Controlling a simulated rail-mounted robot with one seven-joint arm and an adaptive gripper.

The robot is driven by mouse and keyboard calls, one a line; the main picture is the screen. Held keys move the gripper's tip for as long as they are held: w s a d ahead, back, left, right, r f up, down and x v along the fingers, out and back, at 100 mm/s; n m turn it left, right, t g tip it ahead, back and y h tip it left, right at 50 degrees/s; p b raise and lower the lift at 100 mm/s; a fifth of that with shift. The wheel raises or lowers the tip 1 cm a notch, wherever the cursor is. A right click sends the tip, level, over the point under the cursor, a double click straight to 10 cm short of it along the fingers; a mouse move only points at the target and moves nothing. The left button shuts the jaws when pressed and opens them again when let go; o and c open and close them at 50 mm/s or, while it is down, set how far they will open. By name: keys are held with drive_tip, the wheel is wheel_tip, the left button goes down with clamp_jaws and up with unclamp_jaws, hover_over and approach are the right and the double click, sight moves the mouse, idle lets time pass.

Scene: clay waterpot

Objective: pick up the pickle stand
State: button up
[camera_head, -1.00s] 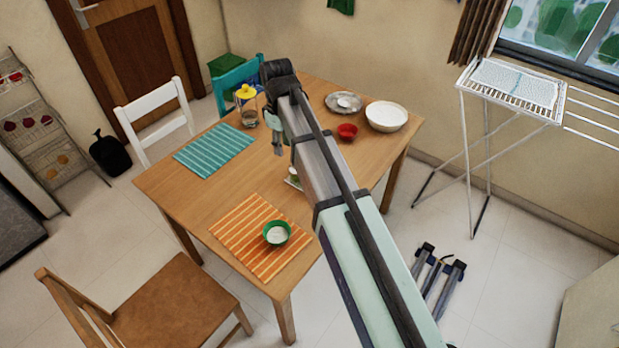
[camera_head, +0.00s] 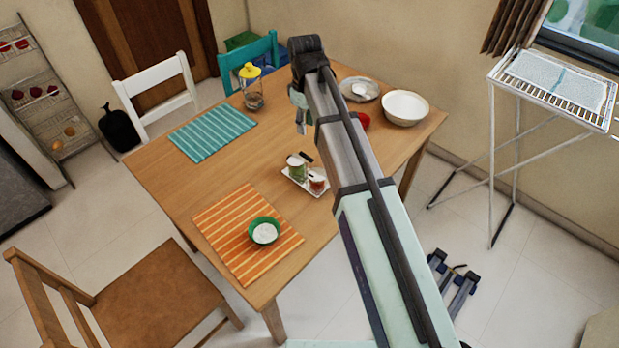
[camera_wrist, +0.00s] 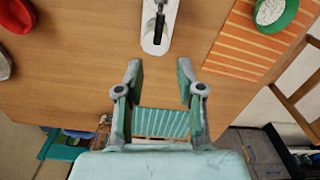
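The pickle stand (camera_head: 301,185) is a small white tray with a dark upright handle, a green jar (camera_head: 296,169) and a red jar (camera_head: 316,181). It stands on the wooden table near the middle. In the wrist view the pickle stand (camera_wrist: 155,48) is at the top centre, cut off by the upper edge, beyond my fingertips. My gripper (camera_wrist: 158,68) is open and empty, apart from the stand. In the head view my gripper (camera_head: 300,117) hangs above the table, behind and left of my arm, and its fingers are hard to make out.
A green bowl (camera_head: 264,231) sits on the orange striped mat (camera_head: 230,222). A teal mat (camera_head: 212,134), glass jar with yellow lid (camera_head: 253,90), metal plate (camera_head: 360,89), white bowl (camera_head: 405,107) and red bowl (camera_head: 363,121) are also on the table. Bare wood surrounds the stand.

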sight(306, 177)
wheel_tip(306, 177, down, 20)
drive_tip(key=p, duration=0.3)
drive_tip(key=shift+w, duration=0.1)
clamp_jaws()
idle(0.7)
